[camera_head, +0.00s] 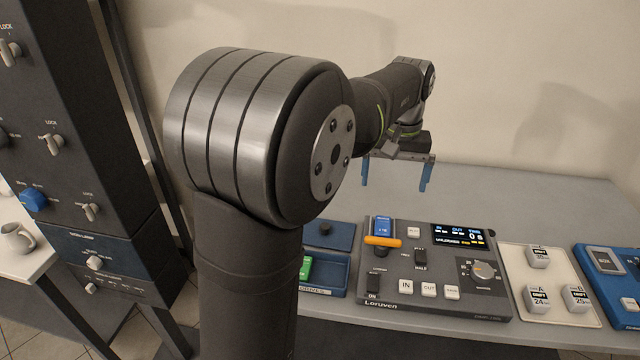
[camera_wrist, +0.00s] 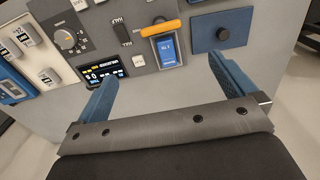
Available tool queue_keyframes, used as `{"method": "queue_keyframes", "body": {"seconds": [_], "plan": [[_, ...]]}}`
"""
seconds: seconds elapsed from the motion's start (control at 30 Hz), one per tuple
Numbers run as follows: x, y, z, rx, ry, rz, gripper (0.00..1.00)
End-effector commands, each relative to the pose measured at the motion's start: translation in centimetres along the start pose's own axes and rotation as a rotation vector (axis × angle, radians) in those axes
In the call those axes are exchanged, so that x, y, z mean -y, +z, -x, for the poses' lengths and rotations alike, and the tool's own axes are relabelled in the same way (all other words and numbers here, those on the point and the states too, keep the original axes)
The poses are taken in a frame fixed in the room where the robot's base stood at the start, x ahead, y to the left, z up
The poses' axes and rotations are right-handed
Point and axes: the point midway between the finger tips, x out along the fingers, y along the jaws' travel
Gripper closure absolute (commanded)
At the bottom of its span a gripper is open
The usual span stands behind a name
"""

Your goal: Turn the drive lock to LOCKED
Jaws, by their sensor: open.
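The grey control panel (camera_head: 445,270) lies on the table. A blue module (camera_head: 382,227) sits at its upper left, with an orange bar (camera_head: 382,241) lying across its near edge; the bar appears to be the drive lock. In the wrist view, the orange bar (camera_wrist: 160,29) lies crosswise at the end of the blue module (camera_wrist: 166,49). The panel's display (camera_head: 463,236) shows small yellow text that appears to read UNLOCKED. My gripper (camera_head: 396,180) is open and empty above and behind the panel. Its blue fingers also show in the wrist view (camera_wrist: 167,74), apart from the bar.
A rotary knob (camera_head: 484,271), rocker switches and white buttons (camera_head: 428,289) share the panel. A blue tray (camera_head: 328,272) with a green item stands left. A cream tray with white cubes (camera_head: 537,256) and another blue device (camera_head: 608,262) stand right. The table behind is clear.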

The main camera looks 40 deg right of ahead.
Motion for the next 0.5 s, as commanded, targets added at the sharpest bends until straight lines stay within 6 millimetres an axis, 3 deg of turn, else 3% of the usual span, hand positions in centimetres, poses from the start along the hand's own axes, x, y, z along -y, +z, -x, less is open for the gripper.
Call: {"method": "queue_keyframes", "body": {"seconds": [0.17, 0.5], "plan": [[0.0, 0.0, -1.9, 0.002, -0.001, 0.000, 0.00], [0.1, 0.0, -9.1, 0.004, -0.002, 0.000, 0.00]]}}
